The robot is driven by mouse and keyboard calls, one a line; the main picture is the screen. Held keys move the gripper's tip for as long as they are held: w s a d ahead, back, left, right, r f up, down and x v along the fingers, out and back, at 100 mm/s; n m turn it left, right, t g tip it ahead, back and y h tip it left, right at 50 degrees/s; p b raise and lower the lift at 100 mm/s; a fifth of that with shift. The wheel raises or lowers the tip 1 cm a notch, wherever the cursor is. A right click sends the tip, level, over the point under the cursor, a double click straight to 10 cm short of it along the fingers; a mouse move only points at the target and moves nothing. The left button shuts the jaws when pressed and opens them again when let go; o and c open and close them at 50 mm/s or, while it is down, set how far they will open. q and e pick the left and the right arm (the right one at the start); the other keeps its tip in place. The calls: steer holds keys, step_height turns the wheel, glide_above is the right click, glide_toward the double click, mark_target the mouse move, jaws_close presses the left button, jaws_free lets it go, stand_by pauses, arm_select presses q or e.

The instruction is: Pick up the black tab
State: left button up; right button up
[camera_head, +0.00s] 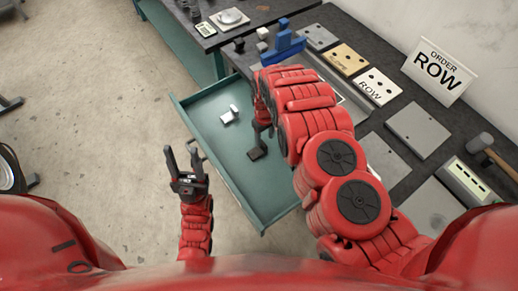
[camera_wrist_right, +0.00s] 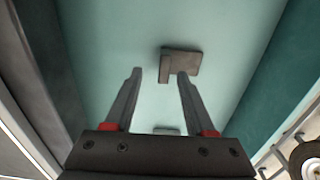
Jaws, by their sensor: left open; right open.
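The black tab (camera_head: 257,153) lies on the floor of the open teal drawer (camera_head: 187,113). In the right wrist view the tab (camera_wrist_right: 188,62) is a dark plate with a raised edge on its left, just beyond the fingertips. My right gripper (camera_wrist_right: 158,73) is open and empty above the drawer floor. Its right finger overlaps the tab's lower part in that view; I cannot tell whether they touch. My left gripper (camera_head: 181,152) is open and empty, outside the drawer on its left, over the concrete floor.
A small white part (camera_head: 229,115) lies in the drawer. The dark bench (camera_head: 395,125) on the right holds several plates, a blue fixture (camera_head: 284,45), an "ORDER ROW" sign (camera_head: 438,72) and a hammer (camera_head: 480,143). The floor left of the drawer is clear.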

mark_target(263, 144)
steer(key=shift+s+a+f+p, duration=0.1)
steer(key=shift+a+f+p, duration=0.05)
steer(key=shift+f+p, duration=0.15)
steer(key=shift+s+a+f+p, duration=0.15)
steer(key=shift+f+p, duration=0.25)
steer(key=shift+f, duration=1.45)
jaws_close()
